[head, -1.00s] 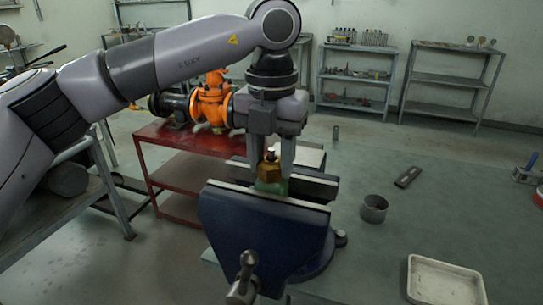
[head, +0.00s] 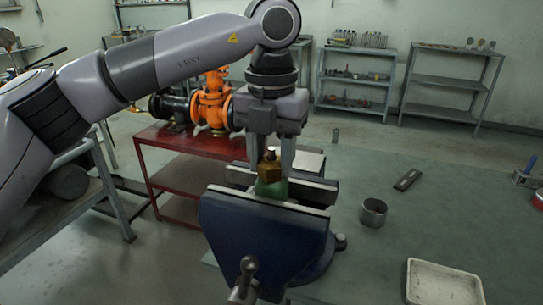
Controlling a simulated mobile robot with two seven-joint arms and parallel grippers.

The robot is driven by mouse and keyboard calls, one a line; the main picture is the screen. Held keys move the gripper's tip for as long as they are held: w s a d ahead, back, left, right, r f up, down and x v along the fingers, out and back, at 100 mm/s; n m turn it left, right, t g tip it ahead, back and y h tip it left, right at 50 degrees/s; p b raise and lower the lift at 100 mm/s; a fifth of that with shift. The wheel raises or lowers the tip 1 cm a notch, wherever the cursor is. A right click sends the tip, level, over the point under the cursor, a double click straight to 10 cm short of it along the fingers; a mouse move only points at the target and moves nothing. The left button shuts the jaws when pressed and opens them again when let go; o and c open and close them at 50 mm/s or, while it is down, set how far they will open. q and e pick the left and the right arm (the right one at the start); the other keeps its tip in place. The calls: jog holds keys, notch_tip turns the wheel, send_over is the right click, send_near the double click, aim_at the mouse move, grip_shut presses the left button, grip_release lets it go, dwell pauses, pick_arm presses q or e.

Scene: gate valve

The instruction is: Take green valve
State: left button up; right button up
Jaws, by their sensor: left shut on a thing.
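The green valve (head: 271,188) with a brass top (head: 271,166) sits upright between the jaws of a blue bench vise (head: 262,235). Its lower part is hidden behind the front jaw. My left gripper (head: 272,160) points straight down from above, with its fingers shut on the valve at its brass upper part. My right gripper is not in the head view.
The vise stands on a green-topped bench (head: 430,215) with a metal cup (head: 373,211), a dark flat bar (head: 407,179) and a white tray (head: 444,283). A red cart (head: 180,175) with an orange valve (head: 211,104) stands behind left. Shelves line the wall.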

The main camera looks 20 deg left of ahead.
pick_arm(q)
jog(key=shift+r+p, duration=2.75)
jog(key=shift+r, duration=0.95)
